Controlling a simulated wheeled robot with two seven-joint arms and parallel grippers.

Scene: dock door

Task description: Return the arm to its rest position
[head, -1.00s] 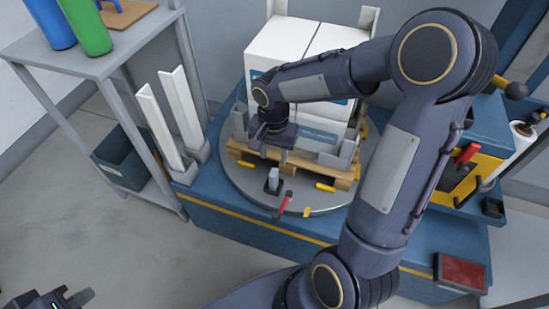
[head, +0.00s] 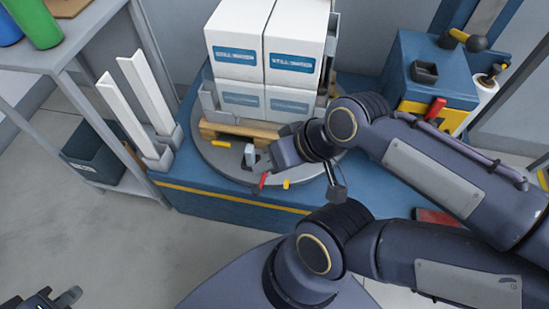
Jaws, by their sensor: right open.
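My right arm comes in from the right. Its wrist and right gripper (head: 270,163) are over the front of the round turntable (head: 215,160), beside a small upright grey lever (head: 249,155) and a red handle (head: 264,181). The right gripper is open, with nothing seen in it; its fingertips are partly hidden by the wrist. I cannot tell whether it touches the lever. My left gripper (head: 48,300) is at the bottom left corner, cut off by the frame edge, over the floor. Its jaw state is unclear.
White cartons (head: 290,50) stand stacked on a wooden pallet (head: 235,130) on the turntable. A blue machine with a red switch (head: 436,108) stands right. Two white posts (head: 146,90) and a grey shelf (head: 75,55) are left. The floor in front is clear.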

